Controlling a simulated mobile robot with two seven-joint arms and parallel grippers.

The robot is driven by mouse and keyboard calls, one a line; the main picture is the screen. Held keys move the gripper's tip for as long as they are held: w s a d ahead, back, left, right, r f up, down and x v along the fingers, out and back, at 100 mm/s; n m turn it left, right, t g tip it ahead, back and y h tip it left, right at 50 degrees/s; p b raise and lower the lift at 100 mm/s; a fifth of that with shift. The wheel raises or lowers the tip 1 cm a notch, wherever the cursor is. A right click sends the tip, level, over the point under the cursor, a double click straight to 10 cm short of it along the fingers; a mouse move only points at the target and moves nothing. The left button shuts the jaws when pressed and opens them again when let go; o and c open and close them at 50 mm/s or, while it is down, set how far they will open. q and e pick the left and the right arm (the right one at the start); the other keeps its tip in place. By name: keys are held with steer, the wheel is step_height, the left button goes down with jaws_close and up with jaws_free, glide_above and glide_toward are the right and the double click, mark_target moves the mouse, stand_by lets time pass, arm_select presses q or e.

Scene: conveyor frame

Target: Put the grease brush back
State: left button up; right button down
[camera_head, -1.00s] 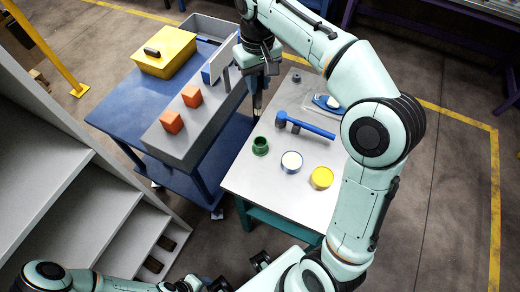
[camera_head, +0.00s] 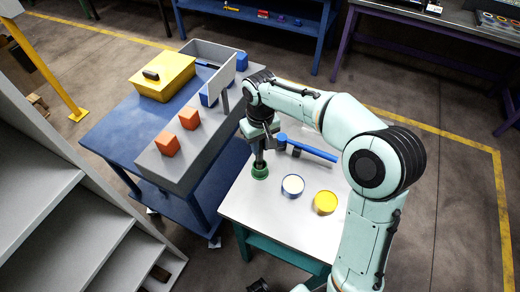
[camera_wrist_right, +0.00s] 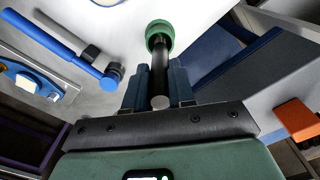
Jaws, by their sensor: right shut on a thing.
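The grease brush (camera_wrist_right: 159,75) shows as a dark round handle with a grey end, between the fingers of my right gripper (camera_wrist_right: 155,84). In the head view my right gripper (camera_head: 259,152) points down over the green cup (camera_head: 260,173) and is shut on the brush. In the wrist view the brush's far end meets the mouth of the green cup (camera_wrist_right: 160,37). The bristles are hidden, and I cannot tell how deep the end sits. The cup stands on the white-topped table (camera_head: 255,207). My left gripper is not in view.
A white-filled tin (camera_head: 292,186) and a yellow tin (camera_head: 326,202) stand right of the cup. A blue-handled hammer (camera_head: 312,150) lies behind them. At left, a grey conveyor frame (camera_head: 185,160) carries orange cubes (camera_head: 189,118) beside a yellow box (camera_head: 165,76).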

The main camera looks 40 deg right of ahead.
steer(key=shift+f, duration=1.25)
steer(key=shift+f, duration=0.15)
steer(key=c, duration=1)
jaws_free()
steer(key=shift+o, duration=0.2)
step_height(320, 180, up, 13)
steer(key=shift+f+p, duration=0.2)
steer(key=shift+p, duration=0.8)
